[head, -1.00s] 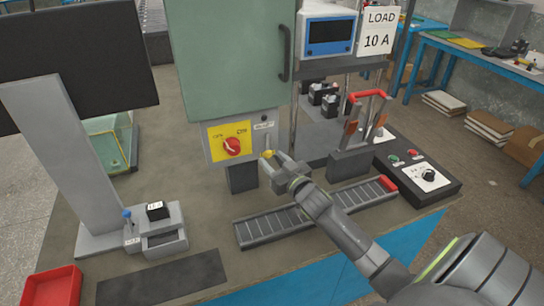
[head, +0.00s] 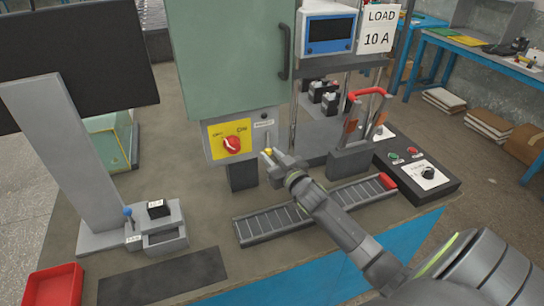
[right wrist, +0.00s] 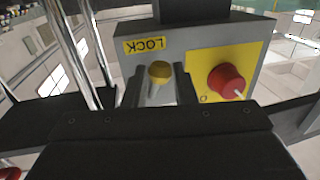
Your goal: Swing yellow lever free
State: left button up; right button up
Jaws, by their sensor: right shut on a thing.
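The yellow lever (head: 268,151) hangs at the lower right of the grey panel under the green cabinet, beside the red rotary knob (head: 232,144). My right gripper (head: 271,157) is shut on the lever's yellow end. In the right wrist view the yellow lever knob (right wrist: 159,70) sits between the two dark fingers, below the upside-down LOCK label (right wrist: 150,46). The red knob (right wrist: 226,82) on its yellow plate is to the right there. The fingers hide part of the lever. My left gripper is not in view.
The green cabinet (head: 225,55) stands above the panel. A roller track (head: 270,224) lies in front. A grey fixture with a blue-tipped lever (head: 128,212) is at left.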

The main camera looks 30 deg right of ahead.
jog(key=d+n+p, duration=0.1)
jog(key=n+p, duration=0.1)
jog(key=shift+s+p, duration=0.15)
jog(key=shift+p, duration=0.2)
jog(key=o, duration=1)
jog(key=shift+s+a+r+b, duration=0.15)
jog(key=shift+s+b, duration=0.65)
jog(key=shift+s, duration=2.1)
jog(key=shift+s+a+r+b, duration=0.1)
jog(key=shift+s+b, duration=0.7)
jog(key=shift+s, duration=2.1)
jog(key=shift+s+a+r+b, duration=0.15)
jog(key=shift+s+b, duration=0.65)
jog(key=shift+s, duration=2.1)
jog(key=shift+f+g+h, duration=0.1)
jog(key=shift+g+h, duration=0.2)
